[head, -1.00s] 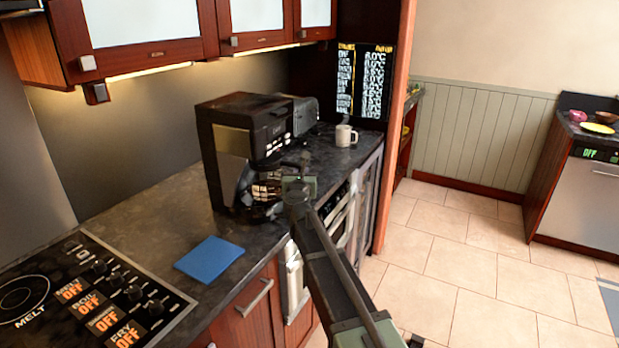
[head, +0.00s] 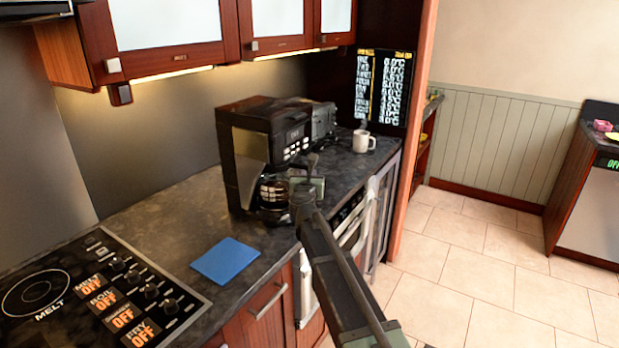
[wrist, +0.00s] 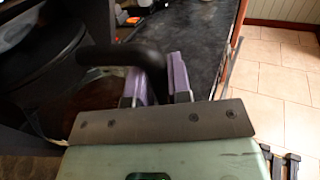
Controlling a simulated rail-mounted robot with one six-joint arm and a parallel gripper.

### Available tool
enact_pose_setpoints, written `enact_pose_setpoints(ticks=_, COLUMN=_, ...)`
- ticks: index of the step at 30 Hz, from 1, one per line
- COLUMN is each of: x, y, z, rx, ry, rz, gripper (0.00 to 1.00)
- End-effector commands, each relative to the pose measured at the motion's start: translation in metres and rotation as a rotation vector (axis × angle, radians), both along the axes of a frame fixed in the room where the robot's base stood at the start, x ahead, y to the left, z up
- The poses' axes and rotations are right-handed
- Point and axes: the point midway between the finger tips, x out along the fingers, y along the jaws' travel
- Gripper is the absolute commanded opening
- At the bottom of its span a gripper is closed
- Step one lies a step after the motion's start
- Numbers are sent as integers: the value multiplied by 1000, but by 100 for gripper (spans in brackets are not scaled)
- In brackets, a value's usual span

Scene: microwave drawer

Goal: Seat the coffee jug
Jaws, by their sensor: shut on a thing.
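The coffee jug (head: 273,192) is dark glass with a black handle. In the head view it stands upright under the upper part of the black coffee machine (head: 243,165), at the machine's front opening. Whether its bottom rests fully on the machine's base I cannot tell. My gripper (head: 298,184) is at the jug's right side, shut on the handle. In the wrist view the purple-padded fingers of my gripper (wrist: 155,85) close around the black handle (wrist: 118,54). The dark jug body (wrist: 45,65) is at left, partly cut off.
A blue mat (head: 225,261) lies on the dark counter (head: 160,232) in front of the machine. A hob (head: 90,300) is at lower left. A white mug (head: 362,141) stands further back. Upper cabinets hang above. The tiled floor at right is clear.

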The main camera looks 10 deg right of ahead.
Motion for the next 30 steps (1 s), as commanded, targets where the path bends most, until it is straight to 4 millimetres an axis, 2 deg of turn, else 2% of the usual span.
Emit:
enact_pose_setpoints(ticks=8, x=0, y=0, z=-1, rx=1, ry=0, rz=0, gripper=0)
enact_pose_setpoints(ticks=17, x=0, y=0, z=-10, rx=1, ry=0, rz=0, gripper=0)
enact_pose_setpoints(ticks=30, x=0, y=0, z=-10, rx=1, ry=0, rz=0, gripper=0)
